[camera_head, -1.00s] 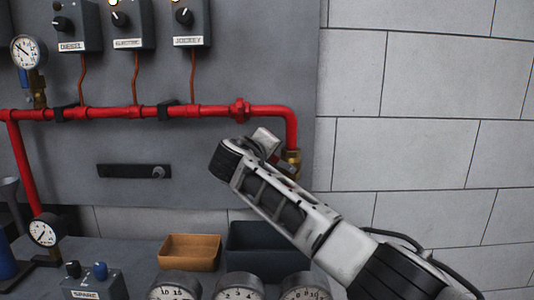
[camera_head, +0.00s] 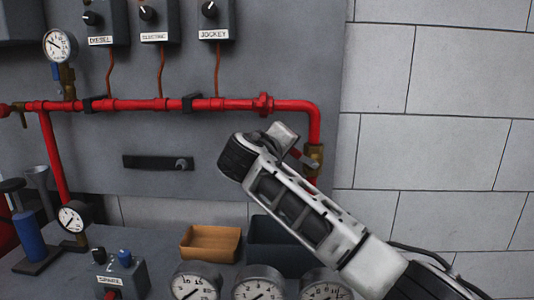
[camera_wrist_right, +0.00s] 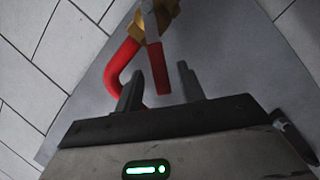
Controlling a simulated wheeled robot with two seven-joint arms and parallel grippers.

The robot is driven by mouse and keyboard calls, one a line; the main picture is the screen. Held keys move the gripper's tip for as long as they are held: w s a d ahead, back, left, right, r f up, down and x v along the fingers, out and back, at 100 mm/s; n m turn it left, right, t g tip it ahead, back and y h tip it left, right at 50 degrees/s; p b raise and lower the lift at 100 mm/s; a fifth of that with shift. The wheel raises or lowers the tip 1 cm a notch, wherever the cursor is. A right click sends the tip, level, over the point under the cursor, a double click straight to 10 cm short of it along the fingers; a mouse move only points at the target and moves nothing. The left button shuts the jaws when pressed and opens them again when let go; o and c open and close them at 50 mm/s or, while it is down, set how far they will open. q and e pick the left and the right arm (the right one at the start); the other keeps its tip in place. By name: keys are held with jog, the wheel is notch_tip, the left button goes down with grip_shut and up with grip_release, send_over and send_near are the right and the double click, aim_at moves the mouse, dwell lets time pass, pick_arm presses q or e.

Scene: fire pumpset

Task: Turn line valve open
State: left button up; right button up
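The line valve is a brass fitting (camera_head: 314,158) on the drop at the right end of the red pipe. Its red lever handle (camera_wrist_right: 155,82) shows in the right wrist view, below the brass body (camera_wrist_right: 158,16). My right gripper (camera_wrist_right: 159,70) is open, with one finger on each side of the handle in that view. I cannot tell whether either finger touches it. In the head view my right arm reaches in from the lower right and partly covers the valve area; its fingertips are hard to make out there. My left gripper is not in view.
The red pipe (camera_head: 150,104) runs along the grey panel below the switch boxes. A brass valve (camera_head: 20,115) sits at far left. An orange tray (camera_head: 209,243), a dark bin (camera_head: 268,247) and several gauges stand below my arm. The block wall at right is clear.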

jog(key=v, duration=1.1)
jog(key=shift+s, duration=0.35)
jog(key=shift+r, duration=0.1)
